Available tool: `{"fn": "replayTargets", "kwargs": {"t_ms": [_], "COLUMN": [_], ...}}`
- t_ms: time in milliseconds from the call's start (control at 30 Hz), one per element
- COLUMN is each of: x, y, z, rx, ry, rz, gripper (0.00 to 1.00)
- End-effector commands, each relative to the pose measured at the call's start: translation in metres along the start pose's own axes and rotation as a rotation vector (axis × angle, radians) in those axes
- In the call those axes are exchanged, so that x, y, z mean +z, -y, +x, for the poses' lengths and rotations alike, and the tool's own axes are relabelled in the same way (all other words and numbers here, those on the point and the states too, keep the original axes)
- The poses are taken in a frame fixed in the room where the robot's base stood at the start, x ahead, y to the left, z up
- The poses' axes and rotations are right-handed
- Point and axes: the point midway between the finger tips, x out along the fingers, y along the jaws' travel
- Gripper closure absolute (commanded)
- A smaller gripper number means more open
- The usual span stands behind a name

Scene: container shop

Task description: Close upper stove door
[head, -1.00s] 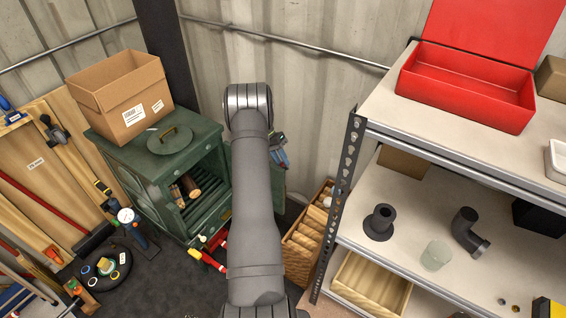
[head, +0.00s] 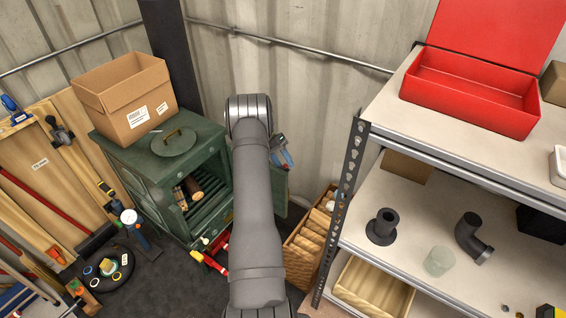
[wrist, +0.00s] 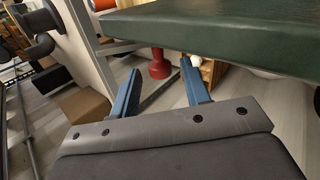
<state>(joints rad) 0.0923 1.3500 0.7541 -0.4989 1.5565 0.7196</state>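The green stove (head: 165,170) stands at left of centre in the head view. Its upper compartment is open, with firewood (head: 192,188) inside. The open upper door (head: 280,188) shows as a green panel to the right of my arm, swung out from the stove; my arm hides part of it. My gripper (head: 283,152), with blue fingers, is near the top of that door, partly behind my arm. In the wrist view my gripper (wrist: 160,88) is open, with nothing between its fingers. A green slab (wrist: 230,30), apparently the door, lies just beyond and above the fingertips.
A cardboard box (head: 125,100) and a round lid (head: 174,141) sit on the stove top.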

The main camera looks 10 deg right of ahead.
Motion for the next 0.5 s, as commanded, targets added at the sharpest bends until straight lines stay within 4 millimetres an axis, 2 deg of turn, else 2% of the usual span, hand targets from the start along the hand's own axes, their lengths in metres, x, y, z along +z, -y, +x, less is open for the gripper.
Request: {"fn": "replayTargets", "kwargs": {"t_ms": [267,367,500], "x": [0.000,0.000,0.000], "y": [0.001,0.002,0.002], "z": [-0.005,-0.018,-0.047], "rx": [-0.002,-0.003,-0.004], "ry": [-0.002,-0.003,-0.004], "rz": [-0.001,0.000,0.001], "gripper": [0.57,0.57,0.57]}}
